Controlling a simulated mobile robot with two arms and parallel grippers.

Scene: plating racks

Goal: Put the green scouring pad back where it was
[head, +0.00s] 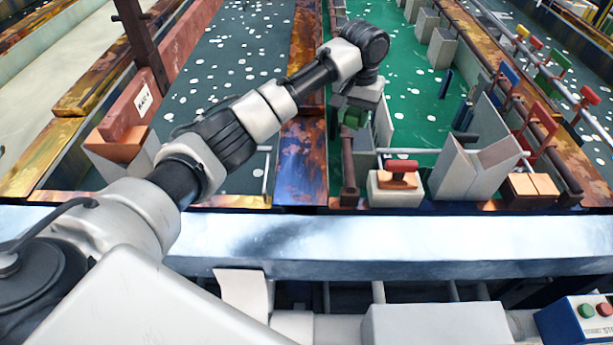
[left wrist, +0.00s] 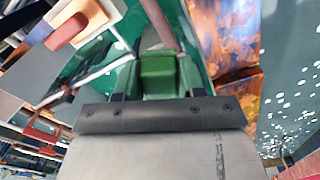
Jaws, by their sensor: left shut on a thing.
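The green scouring pad (head: 355,117) is between the fingers of my left gripper (head: 351,121), over the left side of the green tank (head: 412,105). In the left wrist view the pad (left wrist: 159,76) is a green block between the two fingers of my left gripper (left wrist: 158,82), and the fingers are shut on it. The gripper body partly hides the pad in the head view. I cannot tell which spot the pad came from. My right gripper is not in view.
A brown post (head: 348,172) stands below the gripper. A metal ledge (head: 420,238) runs along the front. A button box (head: 587,318) is at right.

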